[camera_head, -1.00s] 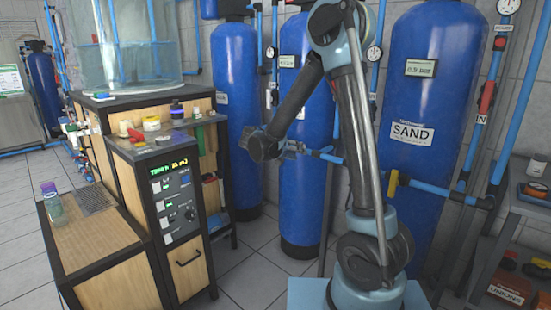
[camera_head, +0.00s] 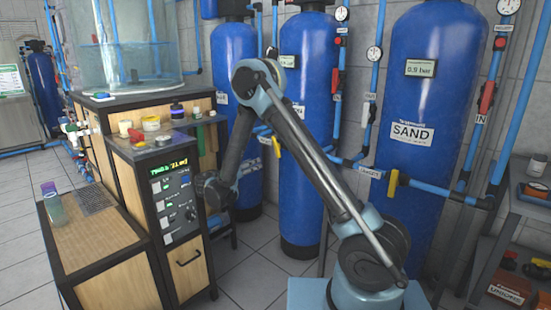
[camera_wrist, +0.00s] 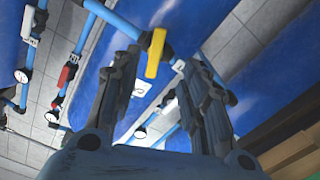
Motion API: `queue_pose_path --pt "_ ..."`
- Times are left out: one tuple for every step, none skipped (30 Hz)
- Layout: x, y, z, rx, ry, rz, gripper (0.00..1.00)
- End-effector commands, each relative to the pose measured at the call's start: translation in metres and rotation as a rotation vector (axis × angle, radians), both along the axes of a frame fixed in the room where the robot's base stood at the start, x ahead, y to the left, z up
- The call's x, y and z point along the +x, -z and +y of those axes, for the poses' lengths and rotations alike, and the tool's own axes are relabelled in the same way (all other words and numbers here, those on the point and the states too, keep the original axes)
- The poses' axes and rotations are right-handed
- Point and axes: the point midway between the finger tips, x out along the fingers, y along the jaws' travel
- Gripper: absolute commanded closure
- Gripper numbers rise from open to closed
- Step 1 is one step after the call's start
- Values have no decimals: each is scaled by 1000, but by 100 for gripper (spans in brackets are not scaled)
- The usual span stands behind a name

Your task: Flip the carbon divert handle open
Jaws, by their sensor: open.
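A yellow handle (camera_head: 277,146) hangs on the blue pipework in front of the middle blue tank in the head view; I take it for the carbon divert handle. It also shows in the wrist view (camera_wrist: 155,53), at a blue pipe's end. My gripper (camera_wrist: 158,62) is open and empty, its two dark fingers on either side of the handle in the picture. I cannot tell how far the fingertips are from it, and I see no contact.
A wooden cabinet with a control panel (camera_head: 175,205) stands close to my wrist on the left. A metal shelf (camera_head: 520,205) is at the right.

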Motion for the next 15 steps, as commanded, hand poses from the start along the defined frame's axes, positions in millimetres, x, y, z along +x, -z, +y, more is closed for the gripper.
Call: queue_pose_path --pt "6 0 -5 0 3 0 59" --pt "9 0 -8 0 4 1 59" --pt "15 0 -13 0 4 1 59" --pt "18 0 -16 0 4 1 59" --pt "23 0 -19 0 4 1 59" --pt "29 0 -24 0 4 1 59" --pt "33 0 -27 0 4 1 59" --pt "37 0 -30 0 4 1 59" --pt "42 0 -35 0 4 1 59" --pt "47 0 -38 0 4 1 59" --pt "51 0 -41 0 4 1 59" --pt "56 0 -45 0 4 2 59" --pt "61 0 -49 0 4 1 59" --pt "65 0 -52 0 4 1 59" --pt "70 0 -56 0 4 2 59"
